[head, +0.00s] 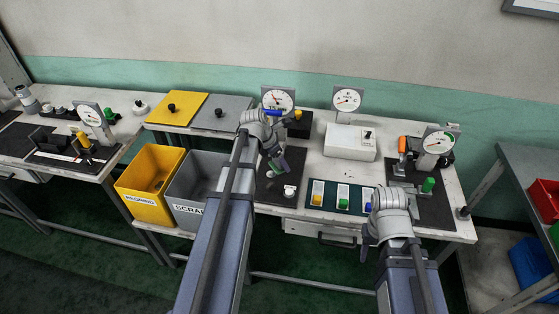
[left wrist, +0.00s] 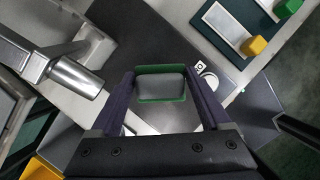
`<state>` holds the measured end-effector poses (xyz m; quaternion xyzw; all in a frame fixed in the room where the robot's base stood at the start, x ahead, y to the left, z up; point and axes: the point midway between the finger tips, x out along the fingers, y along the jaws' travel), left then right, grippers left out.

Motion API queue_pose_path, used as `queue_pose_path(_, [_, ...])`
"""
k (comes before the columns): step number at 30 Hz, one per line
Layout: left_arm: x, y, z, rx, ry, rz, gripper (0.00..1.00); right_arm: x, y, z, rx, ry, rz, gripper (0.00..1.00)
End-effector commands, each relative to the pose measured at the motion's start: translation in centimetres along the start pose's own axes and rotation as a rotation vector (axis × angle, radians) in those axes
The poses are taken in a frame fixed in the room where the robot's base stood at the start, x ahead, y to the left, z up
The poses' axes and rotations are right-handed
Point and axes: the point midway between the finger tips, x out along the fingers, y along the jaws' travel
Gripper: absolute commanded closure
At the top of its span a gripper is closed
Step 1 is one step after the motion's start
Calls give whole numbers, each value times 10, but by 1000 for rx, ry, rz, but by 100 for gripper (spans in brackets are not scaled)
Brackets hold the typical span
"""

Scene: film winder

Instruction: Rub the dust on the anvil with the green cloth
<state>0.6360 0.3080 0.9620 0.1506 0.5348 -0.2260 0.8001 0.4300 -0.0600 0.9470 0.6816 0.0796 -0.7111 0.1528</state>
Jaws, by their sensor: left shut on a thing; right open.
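My left gripper (head: 278,165) is over the dark mat at the left of the middle bench. In the left wrist view its two fingers (left wrist: 161,90) are shut on the green cloth (left wrist: 160,70), which shows as a green rim around a grey block. A shiny metal piece (left wrist: 150,122), which looks like the anvil, lies just below the cloth; I cannot tell whether they touch. Any dust on it cannot be made out. A metal cylinder (left wrist: 78,78) on a grey frame stands to the left. My right gripper (head: 368,246) is open and empty in front of the bench.
A white knob (head: 289,191) stands near the mat's front edge. A panel with yellow, green and blue blocks (head: 343,202) lies to the right. Yellow (head: 147,208) and grey (head: 182,211) bins stand at the left. Dial gauges (head: 347,99) stand along the back.

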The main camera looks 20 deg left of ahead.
Motion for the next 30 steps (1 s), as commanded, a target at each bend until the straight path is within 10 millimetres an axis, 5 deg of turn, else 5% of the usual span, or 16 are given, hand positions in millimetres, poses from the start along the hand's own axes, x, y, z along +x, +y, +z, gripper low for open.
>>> queue_pose_path(30, [-28,0,12,0,0,1,80,-30,3,2,0,0,0,50])
